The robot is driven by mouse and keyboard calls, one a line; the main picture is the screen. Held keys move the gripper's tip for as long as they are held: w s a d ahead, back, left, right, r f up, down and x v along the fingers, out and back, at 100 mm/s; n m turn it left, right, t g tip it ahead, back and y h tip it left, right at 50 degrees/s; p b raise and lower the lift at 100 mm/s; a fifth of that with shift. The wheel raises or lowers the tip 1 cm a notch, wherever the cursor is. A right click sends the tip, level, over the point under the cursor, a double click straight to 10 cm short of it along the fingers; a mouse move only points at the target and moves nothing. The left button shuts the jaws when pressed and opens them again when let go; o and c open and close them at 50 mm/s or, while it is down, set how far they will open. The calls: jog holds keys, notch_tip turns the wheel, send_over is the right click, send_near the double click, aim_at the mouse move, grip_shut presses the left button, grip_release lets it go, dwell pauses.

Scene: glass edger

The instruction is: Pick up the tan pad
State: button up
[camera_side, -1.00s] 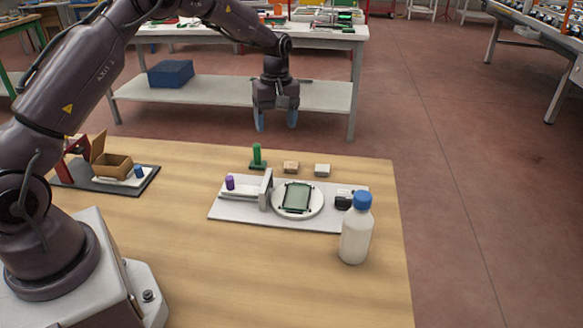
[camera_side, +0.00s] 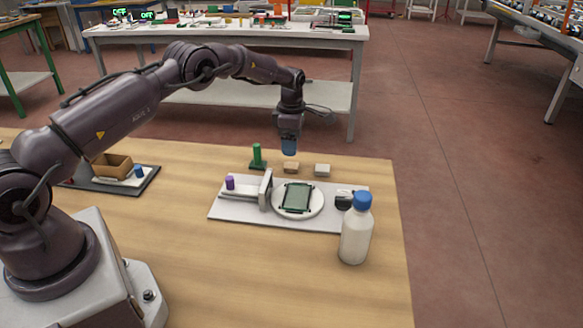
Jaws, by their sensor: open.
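The tan pad (camera_side: 291,167) is a small block lying on the wooden table behind the round plate of the glass edger. My gripper (camera_side: 289,149) points down just above the tan pad, with its blue fingertips a short way over it. The fingers are seen edge-on, one in front of the other, so the gap between them is hidden. The gripper is open, and the pad rests on the table below it.
A pale grey pad (camera_side: 322,170) lies right of the tan pad, and a green-handled piece (camera_side: 257,157) stands to its left. The glass edger (camera_side: 235,213) is in front. A white bottle (camera_side: 356,236) with a blue cap stands at front right.

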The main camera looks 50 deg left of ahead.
aim_at(291, 165)
jog(key=f, duration=0.6)
jog(key=shift+s+d+f, duration=0.15)
jog(key=shift+s+f, duration=0.05)
jog(key=shift+f, duration=0.2)
jog(key=c, duration=1)
